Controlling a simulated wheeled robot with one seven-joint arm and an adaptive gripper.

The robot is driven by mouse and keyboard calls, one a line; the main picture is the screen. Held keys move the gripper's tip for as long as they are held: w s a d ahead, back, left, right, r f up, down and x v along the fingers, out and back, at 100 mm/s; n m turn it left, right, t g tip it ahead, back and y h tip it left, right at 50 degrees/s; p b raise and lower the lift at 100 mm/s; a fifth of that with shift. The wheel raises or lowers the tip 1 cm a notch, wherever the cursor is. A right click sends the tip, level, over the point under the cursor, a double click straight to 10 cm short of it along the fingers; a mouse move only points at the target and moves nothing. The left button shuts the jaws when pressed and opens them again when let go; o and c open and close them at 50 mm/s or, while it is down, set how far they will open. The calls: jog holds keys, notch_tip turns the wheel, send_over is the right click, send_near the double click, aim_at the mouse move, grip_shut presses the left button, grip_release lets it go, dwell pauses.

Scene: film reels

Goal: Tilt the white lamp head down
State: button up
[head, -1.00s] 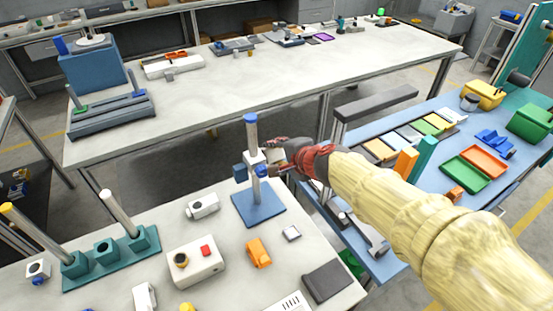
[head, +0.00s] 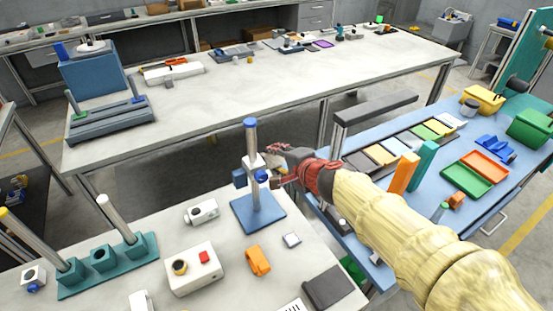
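A stand with a blue base plate (head: 258,214) and a metal post with a blue cap rises from the near white table. A small white head (head: 253,163) sits partway up the post, with blue parts at its left and lower right. I take this to be the lamp head; its exact tilt is hard to read at this size. My gripper (head: 273,167), with dark red parts, reaches in from the right and is right beside the head. Its fingers are small and overlap the head's right side, so I cannot tell whether they touch or grip it.
A white box with a red button (head: 194,268), an orange part (head: 258,260) and a dark slab (head: 334,288) lie around the stand. A teal holder with metal rods (head: 110,262) stands left. A blue table (head: 441,227) with trays lies under my arm.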

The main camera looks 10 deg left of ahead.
jog(key=o, duration=0.4)
jog(key=shift+r, duration=0.1)
jog(key=v, duration=1.2)
